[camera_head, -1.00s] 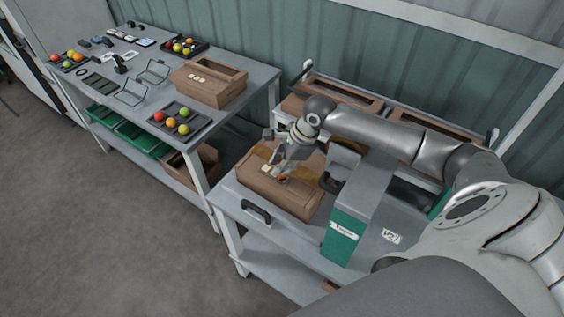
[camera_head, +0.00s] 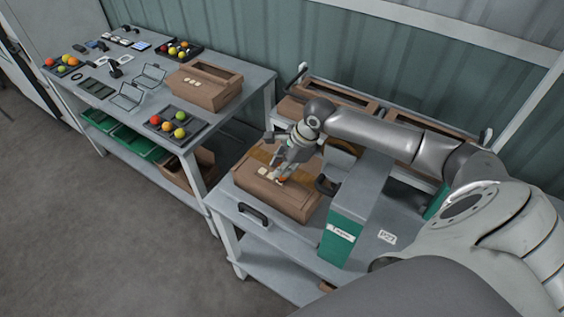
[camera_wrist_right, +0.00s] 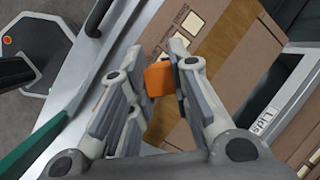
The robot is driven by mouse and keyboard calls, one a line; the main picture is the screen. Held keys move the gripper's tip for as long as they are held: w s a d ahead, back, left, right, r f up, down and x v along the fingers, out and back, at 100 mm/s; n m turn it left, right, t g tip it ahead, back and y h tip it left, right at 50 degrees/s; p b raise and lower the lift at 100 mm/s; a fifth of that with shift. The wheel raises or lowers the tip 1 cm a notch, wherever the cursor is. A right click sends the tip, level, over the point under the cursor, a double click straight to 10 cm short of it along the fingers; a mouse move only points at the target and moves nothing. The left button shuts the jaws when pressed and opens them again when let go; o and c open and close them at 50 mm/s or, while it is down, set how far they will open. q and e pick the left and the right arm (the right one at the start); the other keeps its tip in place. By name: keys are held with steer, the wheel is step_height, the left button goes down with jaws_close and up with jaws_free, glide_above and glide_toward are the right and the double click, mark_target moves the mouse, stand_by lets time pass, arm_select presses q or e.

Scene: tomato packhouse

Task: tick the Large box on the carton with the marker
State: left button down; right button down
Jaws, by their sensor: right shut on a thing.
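A closed brown carton (camera_head: 271,199) sits on the nearer grey bench, with pale label squares (camera_head: 263,170) on its top. My right gripper (camera_head: 281,176) points down over the carton's top. Its fingers (camera_wrist_right: 163,80) are shut on an orange marker (camera_wrist_right: 159,79). The marker's tip is hidden, so I cannot tell whether it touches the carton. I cannot make out a tick. My left gripper is not in view.
Open brown cartons (camera_head: 340,92) stand behind. On the left table are another carton (camera_head: 205,96), tomato trays (camera_head: 175,124) and small tools. The bench handle (camera_head: 253,214) is in front.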

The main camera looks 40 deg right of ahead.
steer(key=shift+r+p, duration=1.2)
steer(key=shift+p, duration=0.4)
steer(key=shift+r+p, duration=0.85)
steer(key=shift+r, duration=0.95)
